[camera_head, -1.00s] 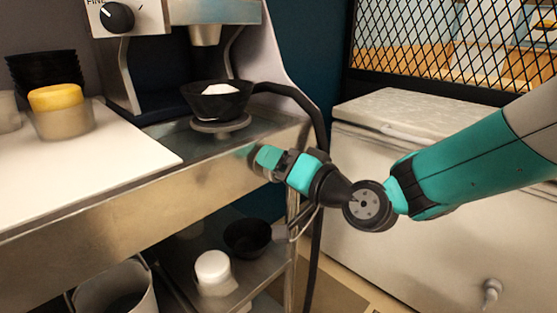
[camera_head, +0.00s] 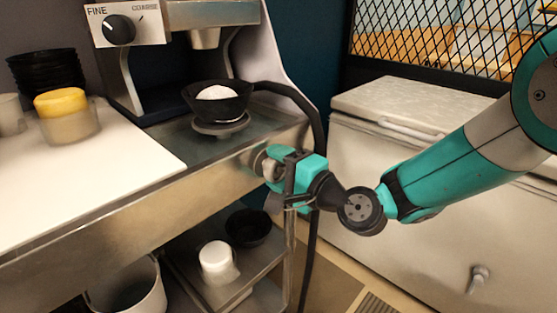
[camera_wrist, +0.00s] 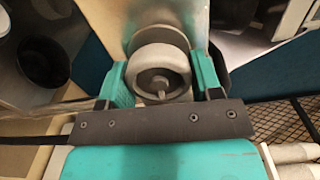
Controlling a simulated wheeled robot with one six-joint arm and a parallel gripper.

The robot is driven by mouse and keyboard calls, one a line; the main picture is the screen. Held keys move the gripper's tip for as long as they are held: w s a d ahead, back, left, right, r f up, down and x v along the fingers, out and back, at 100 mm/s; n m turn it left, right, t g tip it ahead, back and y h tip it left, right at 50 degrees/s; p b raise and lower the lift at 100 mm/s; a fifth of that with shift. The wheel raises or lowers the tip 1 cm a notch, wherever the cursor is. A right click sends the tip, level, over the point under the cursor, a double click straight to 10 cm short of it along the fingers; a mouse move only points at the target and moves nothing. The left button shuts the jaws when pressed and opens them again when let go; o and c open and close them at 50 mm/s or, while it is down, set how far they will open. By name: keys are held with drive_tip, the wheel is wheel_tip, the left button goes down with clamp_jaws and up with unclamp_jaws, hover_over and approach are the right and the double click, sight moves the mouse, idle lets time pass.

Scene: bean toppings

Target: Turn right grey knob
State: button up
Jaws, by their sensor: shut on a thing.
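The grey knob (camera_wrist: 158,72) is on the metal front panel of the counter, and in the wrist view it sits between the two teal fingers. In the head view the knob (camera_head: 270,160) is partly covered by my gripper (camera_head: 276,165) at the right end of the panel. My gripper (camera_wrist: 160,80) is closed around the knob's sides, with a finger on the left and one on the right. A short pin shows at the knob's centre.
Above the panel stands a grinder with a black dial (camera_head: 119,30) and a black bowl (camera_head: 217,101) with white content on a round stand. A black hose (camera_head: 300,97) runs down near my gripper. A white chest (camera_head: 420,150) stands right.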

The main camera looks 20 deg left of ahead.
drive_tip(key=shift+m, duration=0.6)
drive_tip(key=o, duration=0.9)
drive_tip(key=shift+s+d+f, duration=0.15)
drive_tip(key=shift+d, duration=0.35)
drive_tip(key=b+v, duration=0.8)
drive_tip(key=v, duration=0.8)
drive_tip(key=shift+s+d, duration=0.15)
drive_tip(key=shift+d, duration=0.05)
